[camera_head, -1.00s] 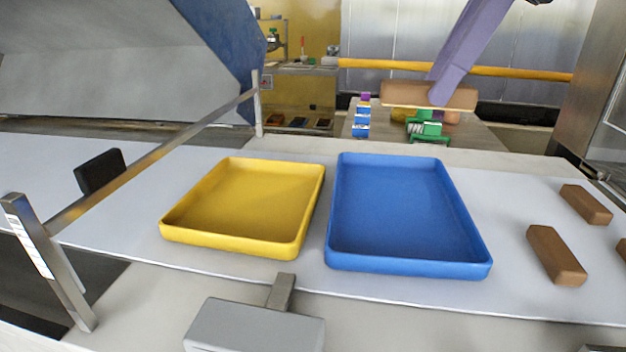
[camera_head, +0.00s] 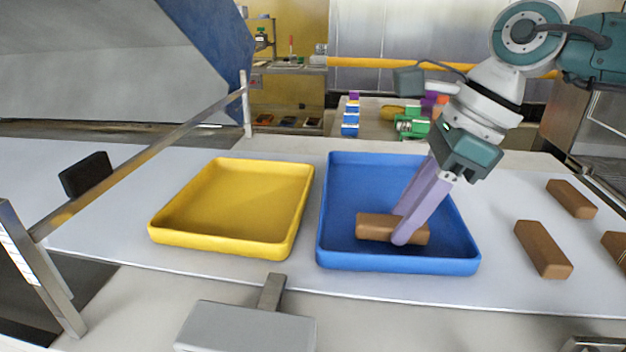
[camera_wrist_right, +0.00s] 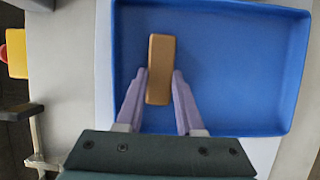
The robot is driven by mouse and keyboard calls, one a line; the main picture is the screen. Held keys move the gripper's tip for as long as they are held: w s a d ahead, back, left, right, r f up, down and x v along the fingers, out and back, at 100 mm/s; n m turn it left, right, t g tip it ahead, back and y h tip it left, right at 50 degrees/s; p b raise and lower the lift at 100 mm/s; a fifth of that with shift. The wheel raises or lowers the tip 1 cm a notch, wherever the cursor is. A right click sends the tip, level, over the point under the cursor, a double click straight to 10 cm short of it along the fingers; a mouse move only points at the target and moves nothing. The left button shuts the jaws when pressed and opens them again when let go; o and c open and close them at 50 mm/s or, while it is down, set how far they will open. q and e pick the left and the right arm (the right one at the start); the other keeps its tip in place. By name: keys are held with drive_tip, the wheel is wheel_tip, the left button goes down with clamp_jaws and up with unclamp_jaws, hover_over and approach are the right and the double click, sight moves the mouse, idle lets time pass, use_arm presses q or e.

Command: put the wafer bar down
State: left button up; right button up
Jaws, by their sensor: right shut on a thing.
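A brown wafer bar (camera_head: 378,227) is between the purple fingers of my right gripper (camera_head: 402,230), low inside the blue tray (camera_head: 400,265). In the right wrist view the bar (camera_wrist_right: 160,70) lies lengthwise between the fingertips of the right gripper (camera_wrist_right: 161,82), with the blue tray floor (camera_wrist_right: 230,70) around it. The gripper is shut on the bar. I cannot tell whether the bar touches the tray floor. My left gripper is not in view.
A yellow tray (camera_head: 220,250) stands empty left of the blue one. More brown bars (camera_head: 543,249) lie on the pale surface to the right. A metal rail (camera_head: 140,160) runs along the left, and a grey box (camera_head: 245,328) is at the front.

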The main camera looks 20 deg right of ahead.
drive_tip(key=shift+f, duration=0.25)
drive_tip(key=o, duration=1)
drive_tip(key=shift+r, duration=0.15)
drive_tip(key=shift+r, duration=0.25)
drive_tip(key=v, duration=1.1)
drive_tip(key=shift+s+d+r+b, duration=0.1)
drive_tip(key=shift+d+r+b, duration=0.05)
drive_tip(key=shift+r+b, duration=0.2)
